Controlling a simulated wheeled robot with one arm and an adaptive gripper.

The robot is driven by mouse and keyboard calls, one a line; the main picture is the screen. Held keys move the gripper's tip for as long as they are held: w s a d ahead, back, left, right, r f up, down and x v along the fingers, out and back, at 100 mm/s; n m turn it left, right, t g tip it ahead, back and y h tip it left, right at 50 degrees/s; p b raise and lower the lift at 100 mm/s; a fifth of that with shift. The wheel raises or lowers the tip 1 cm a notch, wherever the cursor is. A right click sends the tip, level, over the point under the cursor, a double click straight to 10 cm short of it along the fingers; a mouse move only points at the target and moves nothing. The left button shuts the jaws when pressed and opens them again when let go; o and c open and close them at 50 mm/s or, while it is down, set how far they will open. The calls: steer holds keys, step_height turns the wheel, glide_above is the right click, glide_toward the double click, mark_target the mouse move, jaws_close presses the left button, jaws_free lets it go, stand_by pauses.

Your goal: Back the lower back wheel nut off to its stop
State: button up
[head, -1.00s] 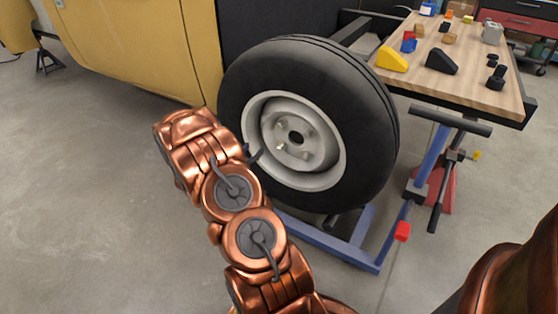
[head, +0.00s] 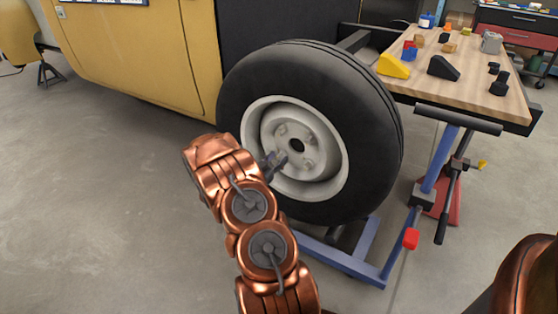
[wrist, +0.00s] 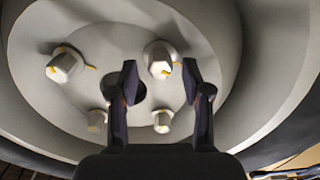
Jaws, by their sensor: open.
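The wheel (head: 240,110) has a pale steel rim and a hub plate (head: 297,128) with several nuts around a dark centre hole. In the wrist view, a pale nut with yellow marks (wrist: 160,60) appears between and just beyond my fingertips. Another marked nut (wrist: 64,65) is at left, with smaller-looking nuts (wrist: 97,121) and (wrist: 163,122) below. My gripper (head: 275,160) is open at the lower left of the hub, hiding part of it; its two dark fingers also show in the wrist view (wrist: 160,82). I cannot tell whether they touch the nut.
A yellow vehicle body (head: 140,60) stands left of the wheel. A wooden workbench (head: 460,75) with coloured blocks is at right. A blue stand (head: 340,262) with a red-tipped lever (head: 411,239) lies below and right.

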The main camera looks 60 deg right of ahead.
steer(key=shift+d, duration=0.85)
jaws_close()
